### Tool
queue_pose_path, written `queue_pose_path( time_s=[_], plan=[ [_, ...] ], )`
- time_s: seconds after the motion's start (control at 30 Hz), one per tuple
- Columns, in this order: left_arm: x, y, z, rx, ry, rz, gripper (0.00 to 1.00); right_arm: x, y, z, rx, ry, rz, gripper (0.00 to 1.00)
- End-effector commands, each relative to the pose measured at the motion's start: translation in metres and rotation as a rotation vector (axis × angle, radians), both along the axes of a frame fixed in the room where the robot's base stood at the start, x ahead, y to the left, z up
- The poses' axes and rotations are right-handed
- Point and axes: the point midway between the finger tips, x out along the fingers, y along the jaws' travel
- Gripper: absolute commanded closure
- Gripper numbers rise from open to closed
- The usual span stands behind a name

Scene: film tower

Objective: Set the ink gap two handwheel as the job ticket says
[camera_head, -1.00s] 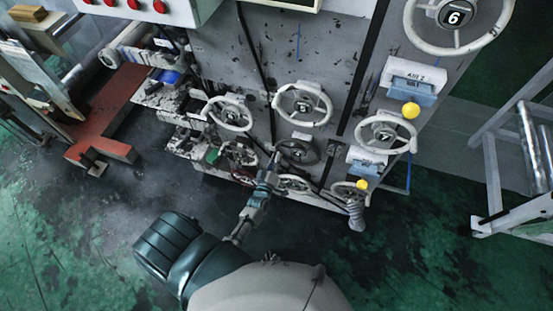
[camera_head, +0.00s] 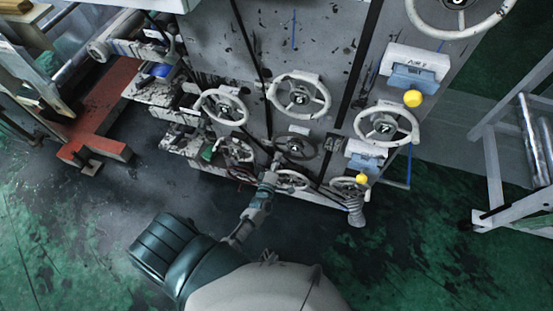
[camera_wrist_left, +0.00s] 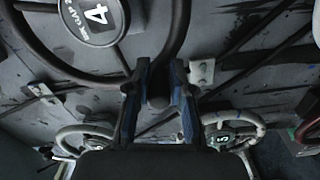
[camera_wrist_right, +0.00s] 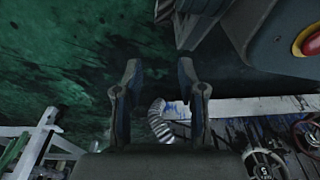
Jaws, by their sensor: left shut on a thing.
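The dark handwheel (camera_head: 296,146) sits low in the middle of the grey machine face. In the left wrist view its hub (camera_wrist_left: 92,18) shows a large 4 and partly cut-off lettering that seems to end in "GAP 2". My left gripper (camera_head: 277,162) reaches its lower left side. In the left wrist view the fingers of my left gripper (camera_wrist_left: 159,88) straddle the lower rim, with a dark round knob between them; the gripper is shut on the wheel. My right gripper (camera_wrist_right: 160,85) is open and empty over the green floor. No job ticket is readable.
Pale handwheels sit close around, at upper left (camera_head: 222,106), above (camera_head: 299,95) and right (camera_head: 387,124). Yellow knobs (camera_head: 412,98) stick out at the right. A ribbed hose (camera_head: 355,210) hangs below. A grey frame (camera_head: 500,170) stands at far right; the floor in front is clear.

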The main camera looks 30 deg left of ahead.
Motion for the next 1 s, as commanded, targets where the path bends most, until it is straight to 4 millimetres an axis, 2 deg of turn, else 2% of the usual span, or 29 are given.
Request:
queue_pose_path(
  time_s=[0.03, 0.5, 1.0],
  plan=[
    [0.000, 0.004, -0.005, -0.023, 0.000, 0.006, 1.00, 0.004, 0.001, 0.001, 0.001, -0.004, -0.001, 0.60],
    [0.003, -0.013, -0.021, -0.266, -0.054, 0.004, 1.00, 0.034, 0.005, 0.039, 0.004, -0.022, -0.007, 0.60],
    [0.008, -0.036, -0.032, -0.532, -0.113, 0.002, 1.00, 0.054, 0.008, 0.087, 0.007, -0.038, -0.013, 0.60]
  ],
)
